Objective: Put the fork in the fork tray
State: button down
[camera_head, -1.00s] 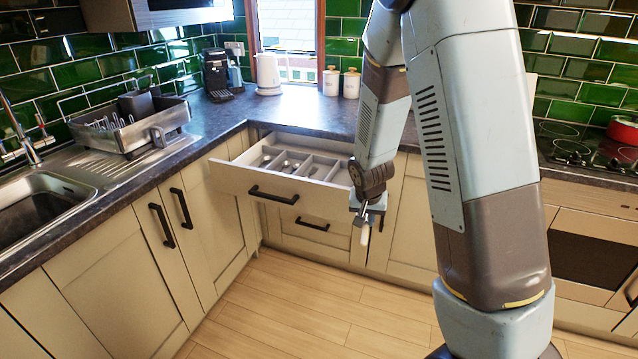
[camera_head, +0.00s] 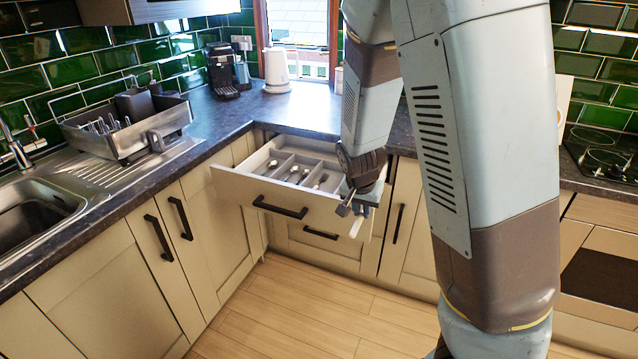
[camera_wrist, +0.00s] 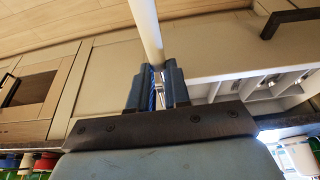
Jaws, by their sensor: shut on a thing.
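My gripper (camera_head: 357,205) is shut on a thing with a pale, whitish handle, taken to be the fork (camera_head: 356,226). In the wrist view the handle (camera_wrist: 147,30) runs up from between the blue fingertips of my gripper (camera_wrist: 157,78); the tines cannot be made out. The open drawer (camera_head: 240,190) holds a grey divided cutlery tray (camera_head: 311,166) with several compartments. Cutlery lies in some of them. I cannot tell which compartment is the fork tray. My gripper overlaps the right end of the drawer front in the head view, and the held thing is outside the compartments.
A dark worktop (camera_head: 290,112) runs above the drawer, with a kettle (camera_head: 277,70) and a coffee machine (camera_head: 222,72). A dish rack (camera_head: 130,125) stands by the sink (camera_head: 35,215) at left. A hob (camera_head: 605,155) is at right. The wooden floor (camera_head: 285,305) is clear.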

aim_at(332, 190)
jog(key=u, duration=0.05)
jog(key=i, duration=0.85)
jog(key=z, duration=0.3)
